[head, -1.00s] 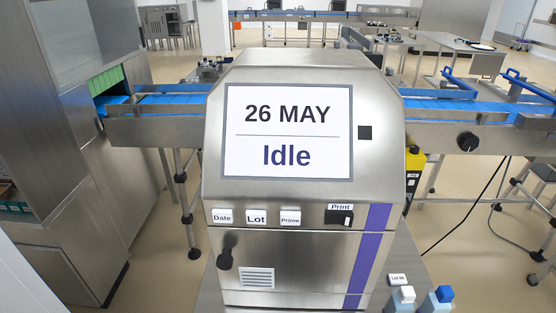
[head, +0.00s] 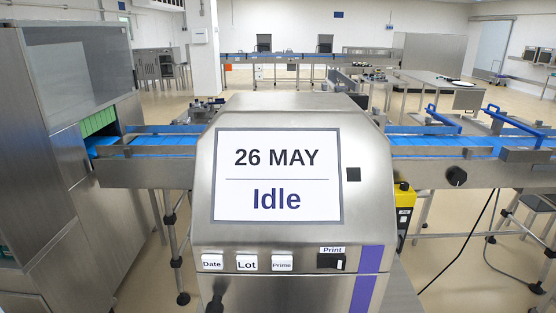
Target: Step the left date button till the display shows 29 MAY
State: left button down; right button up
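The steel tray sealer (head: 300,113) stands straight ahead. Its display (head: 276,203) reads "26 MAY" above "Idle". Below the display is a row of white buttons: Date (head: 212,262) at the left, Lot (head: 246,263) beside it, then Prime (head: 282,263). A dark Print switch (head: 331,261) sits at the right under its label. A black knob (head: 215,300) shows at the lower edge of the view below the Date button. Neither of my grippers is in view.
Blue conveyor belts (head: 440,141) run out on both sides of the sealer. A tall steel cabinet (head: 70,150) stands at the left. A yellow and black container (head: 404,200) stands against the sealer's right side. The space before the button row looks clear.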

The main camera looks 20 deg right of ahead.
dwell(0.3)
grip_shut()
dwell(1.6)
